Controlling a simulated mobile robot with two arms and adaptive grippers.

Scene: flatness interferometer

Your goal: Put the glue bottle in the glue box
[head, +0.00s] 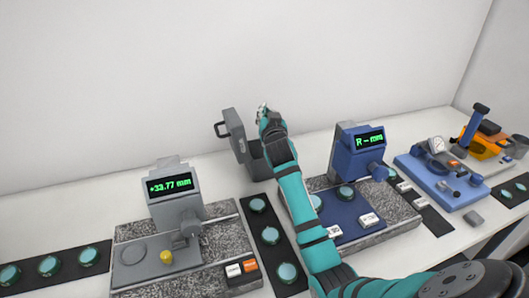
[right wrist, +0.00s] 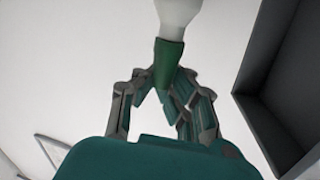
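The right gripper (head: 265,112) is at the back of the table, beside the open grey box (head: 257,163). In the right wrist view, the fingers of the right gripper (right wrist: 163,82) close around the green part of a bottle (right wrist: 172,50) with a pale, whitish other end; I take it for the glue bottle. In the head view the bottle is mostly hidden by the hand. The grey box has a raised lid (head: 234,128) with a handle; its dark interior wall (right wrist: 285,75) shows at the right wrist view's right side, apart from the bottle. My left gripper is not in view.
A grey gauge (head: 172,207) reading +33.77 mm stands left on a granite plate, a blue gauge (head: 355,152) right of my arm. Dark mats (head: 270,234) hold round teal discs. A blue base (head: 440,180) and orange tool (head: 478,143) are far right.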

